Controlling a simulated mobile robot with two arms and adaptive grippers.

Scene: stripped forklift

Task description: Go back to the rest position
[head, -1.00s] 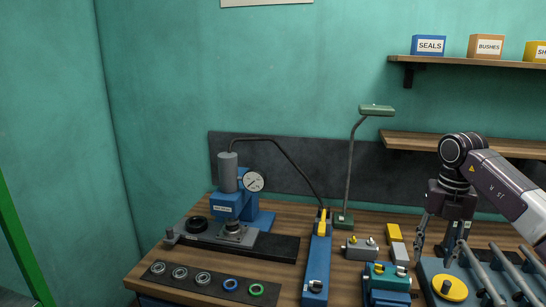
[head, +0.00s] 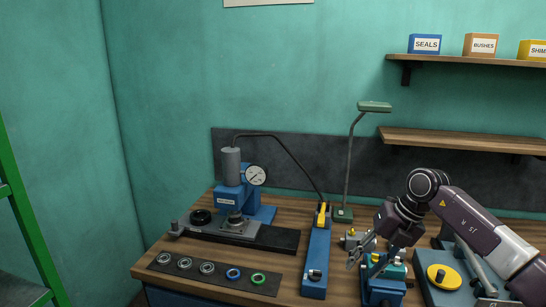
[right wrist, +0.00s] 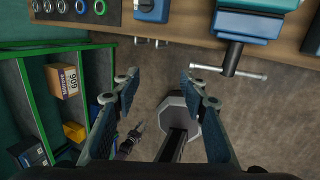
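My right gripper (head: 362,258) is in the head view at the lower right, above the front of the workbench by the teal-topped vise (head: 384,280). In the right wrist view its two fingers (right wrist: 158,84) stand wide apart with nothing between them. Beyond them are the floor and my own base. A small dark shape (right wrist: 130,143) low in that view looks like my left gripper; it is too small to tell its state. My left arm does not show in the head view.
The bench holds a blue press with a gauge (head: 230,195), a dark strip of rings (head: 210,272), a long blue tool (head: 316,262), a green lamp (head: 343,214) and a blue fixture with a yellow disc (head: 444,277).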

